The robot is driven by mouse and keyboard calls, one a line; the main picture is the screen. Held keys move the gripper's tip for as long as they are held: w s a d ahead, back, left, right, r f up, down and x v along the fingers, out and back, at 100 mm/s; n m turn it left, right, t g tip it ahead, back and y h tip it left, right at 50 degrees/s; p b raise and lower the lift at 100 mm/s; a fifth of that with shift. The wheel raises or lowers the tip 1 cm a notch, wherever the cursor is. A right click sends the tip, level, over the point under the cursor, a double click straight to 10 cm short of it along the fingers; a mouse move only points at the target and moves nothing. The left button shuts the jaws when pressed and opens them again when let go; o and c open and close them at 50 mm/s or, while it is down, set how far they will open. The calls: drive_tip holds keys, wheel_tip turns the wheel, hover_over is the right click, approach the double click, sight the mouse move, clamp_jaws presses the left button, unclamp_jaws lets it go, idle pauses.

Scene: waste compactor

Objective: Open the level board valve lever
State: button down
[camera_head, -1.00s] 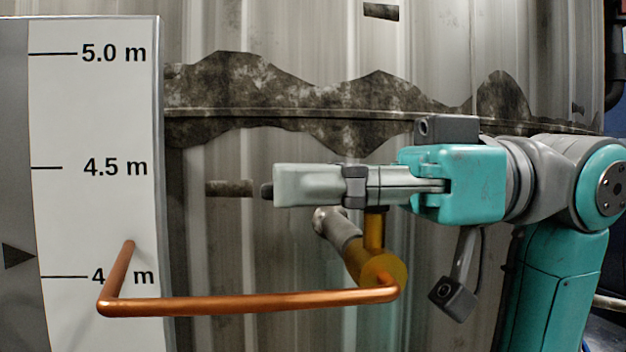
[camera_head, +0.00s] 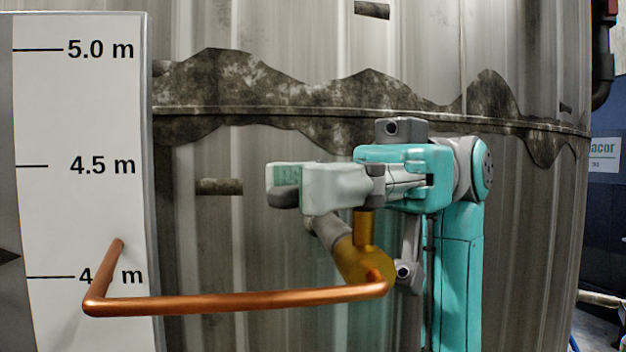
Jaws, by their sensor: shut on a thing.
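The yellow-brass valve (camera_head: 363,265) sits in front of the tank wall, at the right end of the copper pipe. The lever's yellow upright part (camera_head: 364,228) rises from the valve body to the underside of my gripper (camera_head: 287,190). My gripper is shut on the lever just above the valve, its pale fingers pointing left and somewhat toward the camera. The fingers hide the upper part of the lever, so its exact angle cannot be seen.
The white level board (camera_head: 80,120) stands at left, marked in metres. The copper pipe (camera_head: 235,301) runs across in front, below my gripper, and bends back toward the board. The corrugated tank wall (camera_head: 270,240) is close behind.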

drive_tip(key=shift+d+n+g+h, duration=0.1)
drive_tip(key=shift+n+g+h, duration=0.2)
drive_tip(key=shift+h, duration=0.1)
drive_tip(key=c, duration=1.1)
unclamp_jaws()
drive_tip(key=shift+r, duration=0.1)
wheel_tip(320, 180, up, 10)
drive_tip(key=shift+f, duration=0.1)
drive_tip(key=shift+c, duration=0.3)
